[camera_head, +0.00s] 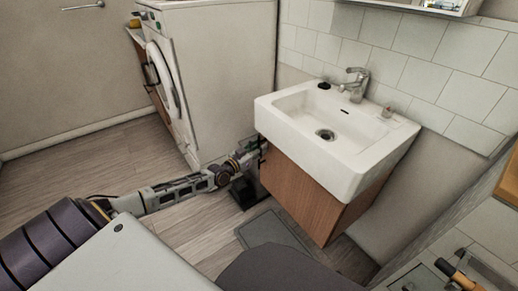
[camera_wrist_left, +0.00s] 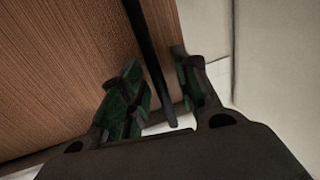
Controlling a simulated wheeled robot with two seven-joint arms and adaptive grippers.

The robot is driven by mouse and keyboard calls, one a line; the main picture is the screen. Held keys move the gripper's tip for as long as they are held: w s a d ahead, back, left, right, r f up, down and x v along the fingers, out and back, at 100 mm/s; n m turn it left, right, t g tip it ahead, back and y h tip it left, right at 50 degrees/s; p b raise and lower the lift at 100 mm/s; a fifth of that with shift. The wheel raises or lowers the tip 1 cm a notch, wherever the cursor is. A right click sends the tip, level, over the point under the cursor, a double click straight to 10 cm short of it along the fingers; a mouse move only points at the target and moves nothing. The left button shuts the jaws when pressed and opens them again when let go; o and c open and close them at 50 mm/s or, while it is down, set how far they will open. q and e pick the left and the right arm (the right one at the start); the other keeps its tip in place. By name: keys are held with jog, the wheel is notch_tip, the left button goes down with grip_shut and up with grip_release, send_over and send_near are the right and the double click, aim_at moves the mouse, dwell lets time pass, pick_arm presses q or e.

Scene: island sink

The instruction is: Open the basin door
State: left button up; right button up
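The basin door (camera_head: 305,195) is the brown wood front under the white basin (camera_head: 335,170), and it looks closed. Its wood grain also fills the upper left of the left wrist view (camera_wrist_left: 60,75). A dark, slim bar handle (camera_wrist_left: 153,60) runs down the door near its edge. My left gripper (camera_head: 260,150) is at the left end of the door. In the left wrist view, its two green-padded fingers (camera_wrist_left: 160,65) stand apart, one on each side of the handle, with a gap visible. My right gripper is not in view.
A white washing machine (camera_head: 225,70) stands left of the basin, close to my left arm. A dark bin-like object (camera_head: 247,192) and a grey mat (camera_head: 272,232) are on the floor below. A counter with an orange-handled item (camera_head: 458,277) is at the lower right.

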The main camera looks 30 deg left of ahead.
pick_arm(q)
grip_shut()
dwell(0.5)
jog(key=shift+a+r, duration=0.1)
jog(key=shift+a, duration=0.05)
